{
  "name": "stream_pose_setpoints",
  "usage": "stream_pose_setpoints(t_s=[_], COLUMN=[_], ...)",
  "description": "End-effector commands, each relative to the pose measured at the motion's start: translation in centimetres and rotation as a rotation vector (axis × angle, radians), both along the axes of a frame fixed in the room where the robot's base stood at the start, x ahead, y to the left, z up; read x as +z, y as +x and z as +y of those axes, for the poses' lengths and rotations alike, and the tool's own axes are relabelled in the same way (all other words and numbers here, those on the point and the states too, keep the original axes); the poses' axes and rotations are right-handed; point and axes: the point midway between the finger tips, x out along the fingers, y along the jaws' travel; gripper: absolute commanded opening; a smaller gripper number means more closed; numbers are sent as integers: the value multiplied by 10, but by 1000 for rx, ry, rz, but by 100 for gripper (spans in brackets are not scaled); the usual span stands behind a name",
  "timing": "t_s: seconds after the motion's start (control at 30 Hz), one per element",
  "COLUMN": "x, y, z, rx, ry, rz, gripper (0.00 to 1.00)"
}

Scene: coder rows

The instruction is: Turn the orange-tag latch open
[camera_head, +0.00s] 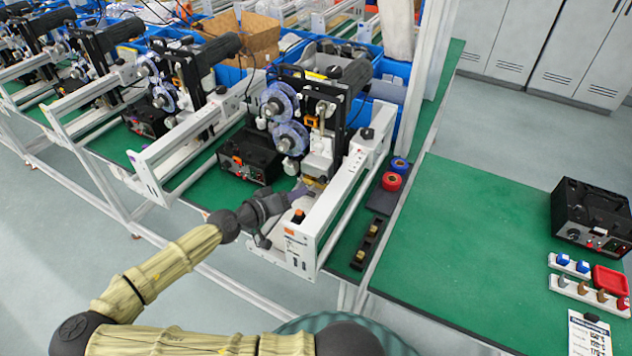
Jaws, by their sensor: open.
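A coder machine (290,95) stands in a white frame on the green bench, with two purple-blue reels on its left side. A small orange tag (322,107) shows on its black front plate, above a pale metal part; I take this to be the latch, but its turn position is too small to tell. My gripper (284,214) is at the near end of the white frame, below and left of the tag and clearly apart from it. It is open, and I see nothing held in it.
The white rail (335,200) of the frame runs right of my gripper. A black control box (250,157) sits left of the machine. Red and blue tape rolls (391,181) lie on the right. The right bench (460,230) is mostly clear. More machines stand at left.

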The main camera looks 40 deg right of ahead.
Motion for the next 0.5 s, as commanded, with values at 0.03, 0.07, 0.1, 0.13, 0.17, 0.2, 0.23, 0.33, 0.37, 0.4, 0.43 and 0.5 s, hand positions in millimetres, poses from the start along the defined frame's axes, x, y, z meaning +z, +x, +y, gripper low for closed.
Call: stream_pose_setpoints(t_s=[0.03, 0.07, 0.1, 0.13, 0.17, 0.2, 0.23, 0.33, 0.37, 0.4, 0.43, 0.5], x=[-1, -2, -4, -5, -6, -8, -9, -13, -14, -16, -17, -19], y=[0, 0, 2, 2, 3, 3, 3, 5, 6, 6, 7, 8], z=[-8, -13, -18, -22, -26, -32, -36, -49, -53, -58, -62, -71], rx=[-4, -5, -4, -5, -4, -4, -4, -3, -4, -5, -4, -3], ry=[1, 2, 2, 3, 2, 3, 2, 2, 2, 2, 2, 1], rz=[0, -1, -1, 0, -1, 1, -1, -1, -1, -1, -1, 0], gripper=[43, 43, 43, 43, 43, 43, 43, 43, 43, 43, 43, 43])
